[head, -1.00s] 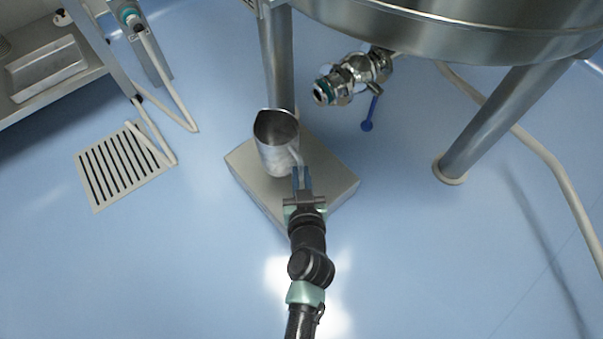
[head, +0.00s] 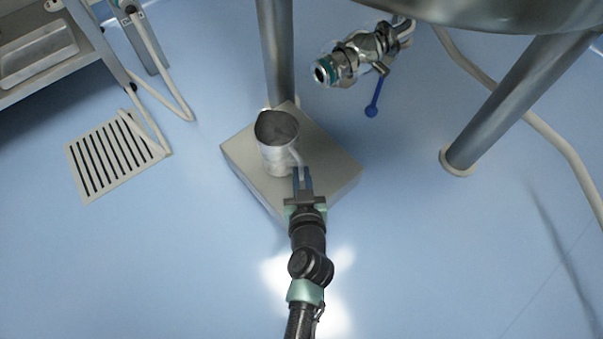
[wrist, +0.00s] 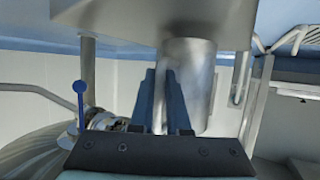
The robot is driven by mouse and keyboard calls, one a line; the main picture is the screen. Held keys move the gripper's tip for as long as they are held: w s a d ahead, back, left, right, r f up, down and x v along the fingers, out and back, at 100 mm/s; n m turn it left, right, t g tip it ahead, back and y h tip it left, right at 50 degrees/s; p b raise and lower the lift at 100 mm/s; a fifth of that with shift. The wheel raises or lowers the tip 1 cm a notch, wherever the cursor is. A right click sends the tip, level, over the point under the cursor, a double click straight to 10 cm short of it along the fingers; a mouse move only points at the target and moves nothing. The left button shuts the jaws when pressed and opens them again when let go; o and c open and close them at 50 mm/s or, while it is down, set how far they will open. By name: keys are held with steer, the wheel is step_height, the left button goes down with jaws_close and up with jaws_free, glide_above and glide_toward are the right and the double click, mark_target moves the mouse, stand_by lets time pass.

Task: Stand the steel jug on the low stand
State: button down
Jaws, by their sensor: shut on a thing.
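The steel jug (head: 277,155) is upright, open top up, over the left-middle part of the low stand (head: 325,180), a flat grey metal block on the floor. My gripper (head: 302,172) is shut on the jug's handle (head: 297,156), on the jug's near right side. In the wrist view, which looks upside down, the jug (wrist: 195,85) is behind my blue fingers (wrist: 162,75). Its base end meets or overlaps the stand (wrist: 120,18) at the top. I cannot tell whether the base touches the stand. The stand's surface behind the jug is hidden.
A steel vessel leg (head: 278,60) rises just behind the stand. A valve with a blue lever (head: 374,98) hangs behind right. Another leg (head: 490,115) and a hose stand at right. A floor drain grate (head: 112,155) lies left. The near floor is clear.

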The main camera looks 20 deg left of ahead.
steer(key=shift+f+b, duration=0.3)
steer(key=shift+f, duration=0.25)
steer(key=c, duration=0.8)
jaws_free()
steer(key=shift+f, duration=0.1)
steer(key=p+v, duration=0.3)
steer(key=v, duration=1)
